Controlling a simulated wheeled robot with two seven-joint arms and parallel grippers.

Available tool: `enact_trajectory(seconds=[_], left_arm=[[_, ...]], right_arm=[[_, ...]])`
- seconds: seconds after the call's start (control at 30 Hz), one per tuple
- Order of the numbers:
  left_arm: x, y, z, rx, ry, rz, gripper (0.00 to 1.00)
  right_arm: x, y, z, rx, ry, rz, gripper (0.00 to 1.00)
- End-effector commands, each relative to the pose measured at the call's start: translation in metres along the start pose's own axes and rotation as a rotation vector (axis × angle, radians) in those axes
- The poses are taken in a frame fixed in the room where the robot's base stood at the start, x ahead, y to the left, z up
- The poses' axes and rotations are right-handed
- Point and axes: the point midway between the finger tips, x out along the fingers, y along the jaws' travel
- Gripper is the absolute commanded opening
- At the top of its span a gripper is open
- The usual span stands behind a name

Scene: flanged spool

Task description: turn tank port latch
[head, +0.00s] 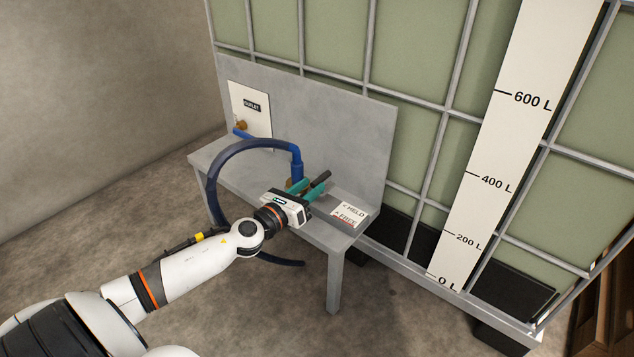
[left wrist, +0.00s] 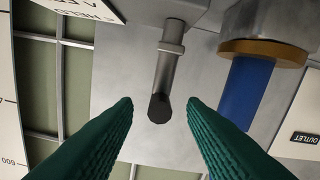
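The latch is a grey metal lever with a black end; it shows in the left wrist view (left wrist: 168,70) and as a dark bar in the head view (head: 321,179). My left gripper (head: 308,189) is at the bench, close to the latch. Its two green fingers are apart in the left wrist view (left wrist: 160,102). The black end of the lever appears between the fingertips, with space on both sides and no contact visible. The port with its brass collar (left wrist: 263,50) and blue hose end (left wrist: 246,92) is beside the lever. My right gripper is in neither view.
A HELD/FREE label plate (head: 349,214) lies on the grey bench (head: 340,240) right of the gripper. A dark blue hose (head: 222,158) loops left of my gripper. An OUTLET plate (head: 250,108) is on the back panel. The large tank (head: 410,140) stands behind.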

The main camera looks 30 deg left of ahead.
Motion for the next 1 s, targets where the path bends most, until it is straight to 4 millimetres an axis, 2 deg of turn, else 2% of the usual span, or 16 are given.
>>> enact_trajectory(seconds=[0.1,0.3,0.67,0.9,1.0], left_arm=[[0.016,-0.001,0.000,0.000,0.002,0.000,0.38],[0.031,0.000,0.000,0.000,0.001,0.000,0.38],[0.034,0.000,0.000,0.000,-0.001,0.000,0.38],[0.034,0.000,0.000,-0.001,0.000,0.000,0.00],[0.034,0.000,0.000,-0.001,0.000,-0.001,0.00]], right_arm=[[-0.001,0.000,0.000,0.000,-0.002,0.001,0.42],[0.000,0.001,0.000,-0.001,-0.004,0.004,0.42],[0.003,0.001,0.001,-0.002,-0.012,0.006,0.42],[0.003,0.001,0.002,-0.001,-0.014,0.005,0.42],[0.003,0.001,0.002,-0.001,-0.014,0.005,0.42]])
